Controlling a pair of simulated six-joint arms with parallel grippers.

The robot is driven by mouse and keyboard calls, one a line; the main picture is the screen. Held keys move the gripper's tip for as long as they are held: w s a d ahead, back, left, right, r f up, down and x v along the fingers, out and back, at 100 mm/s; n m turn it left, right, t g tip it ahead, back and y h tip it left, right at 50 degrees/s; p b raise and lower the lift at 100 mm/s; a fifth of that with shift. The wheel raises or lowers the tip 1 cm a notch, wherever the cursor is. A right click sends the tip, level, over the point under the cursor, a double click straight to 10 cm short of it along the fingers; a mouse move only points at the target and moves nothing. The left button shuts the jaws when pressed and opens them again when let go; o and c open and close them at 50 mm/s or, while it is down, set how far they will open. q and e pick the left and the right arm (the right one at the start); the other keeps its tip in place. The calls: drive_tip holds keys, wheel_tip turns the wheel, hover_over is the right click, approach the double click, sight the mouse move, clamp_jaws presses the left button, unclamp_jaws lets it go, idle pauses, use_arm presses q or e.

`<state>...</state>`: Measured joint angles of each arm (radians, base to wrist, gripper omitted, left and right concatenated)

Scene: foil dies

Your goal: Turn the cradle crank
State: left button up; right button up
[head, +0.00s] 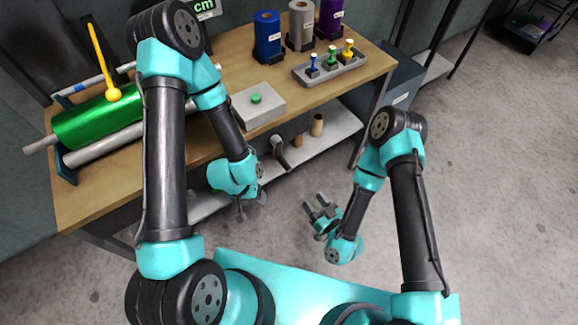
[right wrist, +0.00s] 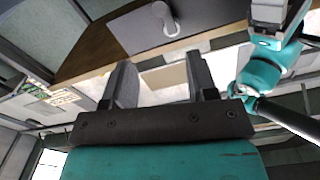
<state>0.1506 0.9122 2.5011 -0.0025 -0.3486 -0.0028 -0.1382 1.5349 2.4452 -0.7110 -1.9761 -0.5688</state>
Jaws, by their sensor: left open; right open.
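The cradle (head: 68,165) on the left of the bench has dark blue end supports, silver rollers and a shiny green foil roll (head: 95,122). A yellow rod (head: 98,55) with a ball at its lower end stands over the roll; I cannot tell whether it is the crank. My left arm hides the cradle's right end. My left gripper (head: 241,208) is open and empty, low in front of the bench, well apart from the cradle. My right gripper (head: 320,210) is open and empty over the floor; its spread fingers also show in the right wrist view (right wrist: 161,82).
On the bench (head: 190,152) are a white box (head: 268,108) with a green button, blue (head: 267,38), silver (head: 301,28) and purple (head: 330,18) rolls, and a grey tray (head: 352,70) of small stamps. A lower shelf (head: 335,130) holds small items.

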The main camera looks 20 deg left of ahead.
sight(280, 157)
drive_tip(key=shift+w+a, duration=0.1)
drive_tip(key=x, duration=1.7)
drive_tip(key=shift+w, duration=0.1)
clamp_jaws()
